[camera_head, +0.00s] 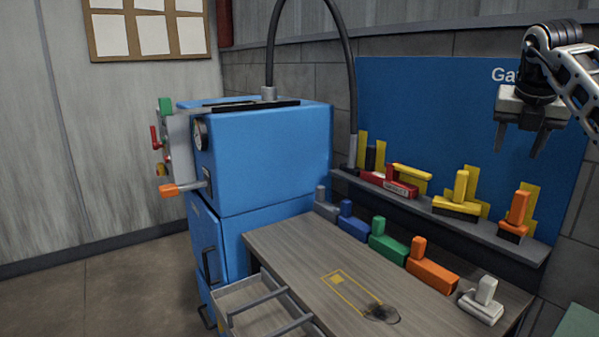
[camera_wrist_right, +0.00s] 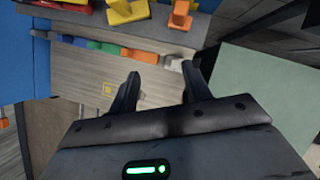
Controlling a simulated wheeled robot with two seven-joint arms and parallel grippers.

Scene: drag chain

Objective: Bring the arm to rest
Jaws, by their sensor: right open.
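My right gripper (camera_head: 524,142) comes in from the upper right in the head view. It hangs fingers down in front of the blue wall board, above the shelf. Its two fingers are apart with nothing between them. In the right wrist view the right gripper (camera_wrist_right: 160,88) also shows its fingers spread and empty, with the wooden table beyond them. My left gripper is in neither view.
A blue cabinet (camera_head: 265,150) stands left of the wooden table (camera_head: 300,255), with an open drawer (camera_head: 255,305). Coloured blocks, including a green one (camera_head: 388,247) and an orange one (camera_head: 432,270), line the table's back. The shelf (camera_head: 500,243) holds yellow, red and orange pieces.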

